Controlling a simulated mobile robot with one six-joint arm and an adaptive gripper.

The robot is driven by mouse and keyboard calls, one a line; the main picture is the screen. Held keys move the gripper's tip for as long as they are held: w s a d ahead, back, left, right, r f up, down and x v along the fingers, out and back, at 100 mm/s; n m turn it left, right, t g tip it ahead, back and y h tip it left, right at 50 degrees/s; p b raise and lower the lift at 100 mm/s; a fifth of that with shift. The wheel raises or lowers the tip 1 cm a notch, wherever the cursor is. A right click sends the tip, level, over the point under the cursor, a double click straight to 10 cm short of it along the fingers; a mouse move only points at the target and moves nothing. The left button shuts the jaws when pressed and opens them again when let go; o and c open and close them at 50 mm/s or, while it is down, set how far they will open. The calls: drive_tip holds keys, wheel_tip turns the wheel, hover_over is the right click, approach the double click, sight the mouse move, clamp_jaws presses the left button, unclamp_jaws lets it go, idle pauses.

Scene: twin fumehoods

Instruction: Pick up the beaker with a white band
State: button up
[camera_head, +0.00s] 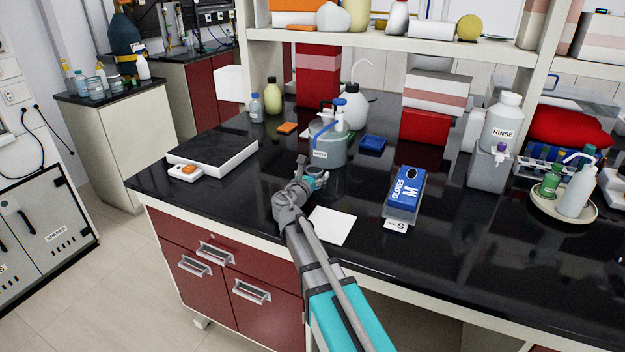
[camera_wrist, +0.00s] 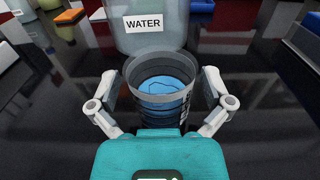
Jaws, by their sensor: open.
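A beaker (camera_wrist: 160,72) with a dark grey rim and blue contents stands on the black bench in the wrist view. White marks show on its right side, but I cannot tell whether they are a full band. My gripper (camera_wrist: 160,90) is open, with one finger on each side of the beaker. Gaps show between the fingers and its wall. In the head view my gripper (camera_head: 312,181) is low over the bench, and the beaker is mostly hidden there.
A large container labelled WATER (camera_wrist: 150,40) stands just behind the beaker; it also shows in the head view (camera_head: 327,153). A blue glove box (camera_head: 406,189) lies to the right, white paper (camera_head: 332,226) in front, and a balance-like slab (camera_head: 213,150) to the left.

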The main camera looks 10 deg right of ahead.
drive_tip(key=c, duration=1.2)
drive_tip(key=shift+r, duration=0.1)
wheel_tip(320, 180, up, 3)
drive_tip(key=p, duration=0.2)
drive_tip(key=shift+f+p, duration=0.2)
drive_tip(key=shift+p, duration=0.2)
drive_tip(key=s+d+r+p, duration=0.2)
drive_tip(key=s+r+p, duration=0.8)
drive_tip(key=s, duration=0.4)
drive_tip(key=shift+r, duration=0.1)
